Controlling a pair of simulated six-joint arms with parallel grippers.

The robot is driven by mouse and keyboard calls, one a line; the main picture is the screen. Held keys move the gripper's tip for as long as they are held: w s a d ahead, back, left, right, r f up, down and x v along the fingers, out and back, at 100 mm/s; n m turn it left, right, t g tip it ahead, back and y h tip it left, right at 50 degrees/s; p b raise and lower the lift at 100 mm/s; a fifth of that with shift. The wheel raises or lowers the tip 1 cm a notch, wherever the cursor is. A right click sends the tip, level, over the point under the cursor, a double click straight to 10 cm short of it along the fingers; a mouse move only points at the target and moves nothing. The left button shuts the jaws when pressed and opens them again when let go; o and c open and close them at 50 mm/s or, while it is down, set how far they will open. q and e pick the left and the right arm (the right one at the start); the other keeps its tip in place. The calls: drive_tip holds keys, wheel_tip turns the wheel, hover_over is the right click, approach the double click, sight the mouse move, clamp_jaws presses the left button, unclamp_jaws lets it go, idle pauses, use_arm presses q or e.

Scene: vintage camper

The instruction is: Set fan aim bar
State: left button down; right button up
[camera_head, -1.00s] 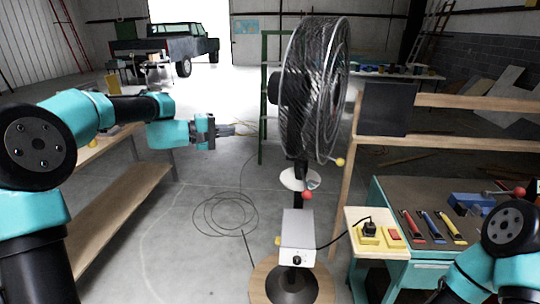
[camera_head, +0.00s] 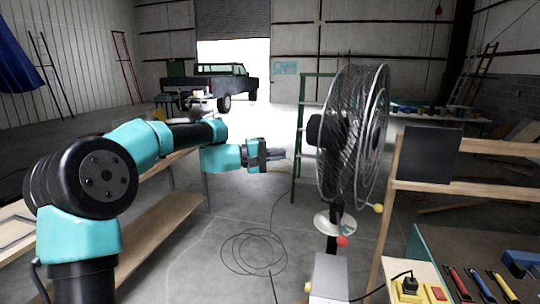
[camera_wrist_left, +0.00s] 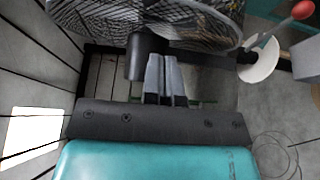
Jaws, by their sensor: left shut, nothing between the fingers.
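The pedestal fan (camera_head: 352,135) stands right of centre in the head view, its caged head turned to the right and its dark motor housing facing left. A yellow ball knob (camera_head: 378,208) and a red ball knob (camera_head: 342,241) sit below the cage near a white disc (camera_head: 335,224). My left gripper (camera_head: 283,154) is shut and empty, left of the motor housing with a gap in the head view. In the left wrist view the fingers (camera_wrist_left: 166,62) appear beside the dark motor housing (camera_wrist_left: 147,57); contact cannot be told. The red knob shows there too (camera_wrist_left: 303,10). My right gripper is not visible.
A workbench at lower right holds several coloured-handled tools (camera_head: 478,284) and a yellow switch box (camera_head: 409,288). A dark panel (camera_head: 430,153) stands behind the fan on the right. A green ladder (camera_head: 300,140) stands behind it. A cable coil (camera_head: 253,251) lies on the floor.

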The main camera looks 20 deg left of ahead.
sight(320, 154)
use_arm(q)
drive_tip(key=shift+w+d, duration=0.4)
drive_tip(key=shift+d, duration=1)
drive_tip(key=shift+w+d, duration=0.35)
drive_tip(key=shift+d, duration=1.05)
drive_tip(key=shift+w+d, duration=0.4)
drive_tip(key=shift+d, duration=1)
drive_tip(key=shift+d, duration=0.1)
